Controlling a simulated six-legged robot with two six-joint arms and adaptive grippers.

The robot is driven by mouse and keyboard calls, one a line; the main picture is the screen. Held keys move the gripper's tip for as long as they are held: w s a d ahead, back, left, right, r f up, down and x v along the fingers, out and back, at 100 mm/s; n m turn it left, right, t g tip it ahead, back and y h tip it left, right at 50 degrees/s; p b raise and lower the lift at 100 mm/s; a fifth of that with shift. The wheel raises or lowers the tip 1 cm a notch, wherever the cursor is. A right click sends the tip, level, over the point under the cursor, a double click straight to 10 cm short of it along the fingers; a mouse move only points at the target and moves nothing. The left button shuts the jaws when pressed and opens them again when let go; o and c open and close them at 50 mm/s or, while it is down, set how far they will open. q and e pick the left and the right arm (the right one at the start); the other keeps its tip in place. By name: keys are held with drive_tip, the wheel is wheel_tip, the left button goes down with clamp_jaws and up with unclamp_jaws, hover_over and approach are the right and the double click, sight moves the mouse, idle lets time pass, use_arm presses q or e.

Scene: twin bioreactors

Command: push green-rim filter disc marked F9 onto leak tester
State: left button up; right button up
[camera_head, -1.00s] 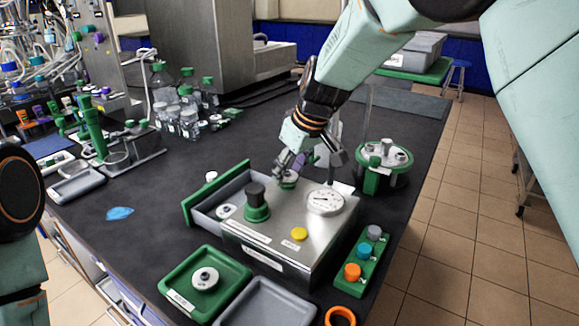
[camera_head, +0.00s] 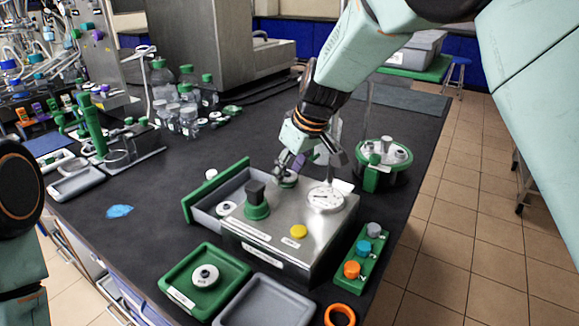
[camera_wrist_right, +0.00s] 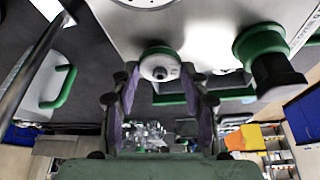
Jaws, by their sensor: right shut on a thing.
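The leak tester (camera_head: 275,222) is a silver box with a round gauge (camera_head: 325,198), a yellow button (camera_head: 299,231) and a dark-topped green knob (camera_head: 257,203). My right gripper (camera_head: 287,178) is at its back edge, pointing down. It is shut on a white filter disc with a green rim (camera_wrist_right: 160,66), which shows between the fingertips in the right wrist view. The disc (camera_head: 288,180) is at the tester's back edge; I cannot tell whether it is seated. Its marking is not readable. My left arm shows at the left edge, but its gripper does not.
A grey drawer (camera_head: 205,213) at the tester's left holds a white disc (camera_head: 227,208). In front are a green tray (camera_head: 180,300) with another disc (camera_head: 205,277) and an empty grey tray (camera_head: 265,302). A green-based round device (camera_head: 383,172) stands behind right. Bottles (camera_head: 186,78) stand at the back.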

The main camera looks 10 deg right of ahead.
drive_tip(key=o, duration=0.9)
drive_tip(key=o, duration=0.5)
drive_tip(key=shift+r+p, duration=3.2)
drive_tip(key=shift+r, duration=0.35)
drive_tip(key=shift+c, duration=0.4)
